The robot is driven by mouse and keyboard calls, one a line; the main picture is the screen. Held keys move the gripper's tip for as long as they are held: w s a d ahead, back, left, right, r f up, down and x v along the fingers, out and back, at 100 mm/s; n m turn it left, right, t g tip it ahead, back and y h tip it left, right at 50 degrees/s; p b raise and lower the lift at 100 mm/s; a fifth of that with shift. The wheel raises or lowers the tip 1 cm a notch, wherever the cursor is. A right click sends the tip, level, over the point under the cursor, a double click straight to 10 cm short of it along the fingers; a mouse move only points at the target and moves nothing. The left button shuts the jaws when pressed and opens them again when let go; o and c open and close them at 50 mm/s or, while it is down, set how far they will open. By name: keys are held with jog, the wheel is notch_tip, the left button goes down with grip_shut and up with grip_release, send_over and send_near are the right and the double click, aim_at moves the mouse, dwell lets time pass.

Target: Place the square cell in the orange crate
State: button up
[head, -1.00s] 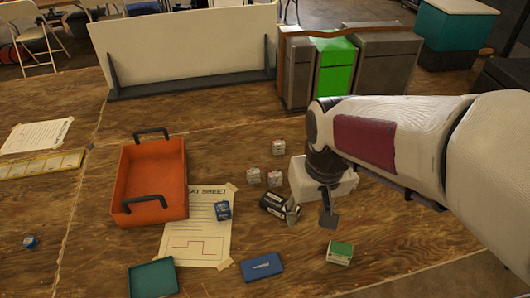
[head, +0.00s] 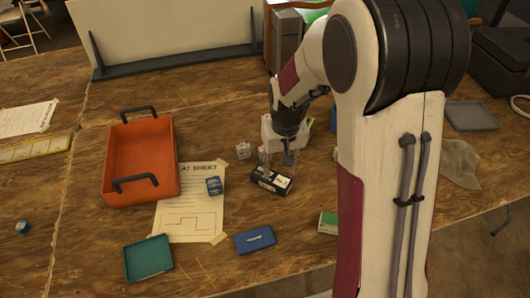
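Which object is the square cell is not certain. A black block with white markings (head: 271,181) lies on the wooden table, right of the paper sheet. A small blue boxy piece (head: 214,186) rests on that sheet. The orange crate (head: 109,160) stands to the left, with black handles, and looks empty. My gripper (head: 280,163) points down just above and behind the black block. Its fingers look apart with nothing held between them, though the far finger is hard to make out.
A paper sheet (head: 190,222) lies beside the crate. Small pale cubes (head: 243,150) sit left of my gripper. A blue case (head: 254,240), teal tray (head: 148,258) and green box (head: 328,222) lie in front. A white panel (head: 165,30) stands behind. My arm covers the right side.

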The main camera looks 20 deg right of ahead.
jog(key=shift+t, duration=0.6)
jog(key=w+f, duration=0.2)
jog(key=w, duration=0.1)
jog(key=w+f, duration=0.2)
jog(key=w, duration=0.1)
jog(key=w+f, duration=0.3)
jog(key=shift+d, duration=0.3)
jog(key=w+r+t, duration=0.2)
jog(key=w, duration=0.4)
jog(key=shift+w+d, duration=0.25)
jog(key=shift+f, duration=0.1)
jog(key=shift+x, duration=1.25)
jog(key=shift+w+a+f, duration=0.1)
jog(key=shift+f, duration=0.75)
jog(key=shift+w+f, duration=0.15)
jog(key=shift+f, duration=0.7)
jog(key=shift+x, duration=0.95)
